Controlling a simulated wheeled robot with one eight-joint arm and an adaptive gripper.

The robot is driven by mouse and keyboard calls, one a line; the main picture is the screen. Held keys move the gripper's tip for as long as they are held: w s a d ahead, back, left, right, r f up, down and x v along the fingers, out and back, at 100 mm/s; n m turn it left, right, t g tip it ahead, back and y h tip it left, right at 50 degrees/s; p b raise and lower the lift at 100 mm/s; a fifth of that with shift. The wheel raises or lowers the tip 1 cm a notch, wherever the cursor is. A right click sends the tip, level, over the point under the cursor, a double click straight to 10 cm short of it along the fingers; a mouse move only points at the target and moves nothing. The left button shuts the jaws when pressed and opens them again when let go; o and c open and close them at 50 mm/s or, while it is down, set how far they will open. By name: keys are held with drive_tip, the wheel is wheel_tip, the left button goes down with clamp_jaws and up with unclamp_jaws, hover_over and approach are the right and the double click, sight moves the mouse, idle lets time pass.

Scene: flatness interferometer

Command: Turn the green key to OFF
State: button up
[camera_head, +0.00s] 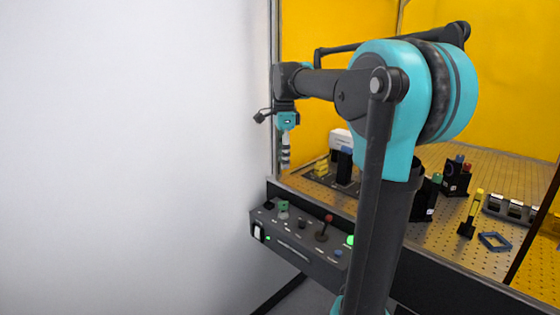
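The green key (283,208) stands on the top of a dark control panel (300,255), near its left end. It is small here, and I cannot read its position or any OFF mark. My gripper (285,164) hangs from the arm, pointing down, above the green key and apart from it. Its fingers look like one narrow column from this side, so I cannot tell whether they are open or shut. I see nothing held in it.
The panel also bears a red-topped lever (327,222), a lit green button (350,241) and a white switch (257,232). Behind it is a perforated optical table (478,258) with several mounts and a blue frame (494,241). A white wall (130,150) fills the left.

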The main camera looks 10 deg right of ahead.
sight(284, 202)
wheel_tip(284, 202, down, 17)
drive_tip(key=shift+f, duration=0.15)
idle(0.5)
clamp_jaws()
idle(0.3)
drive_tip(key=shift+m, duration=2.4)
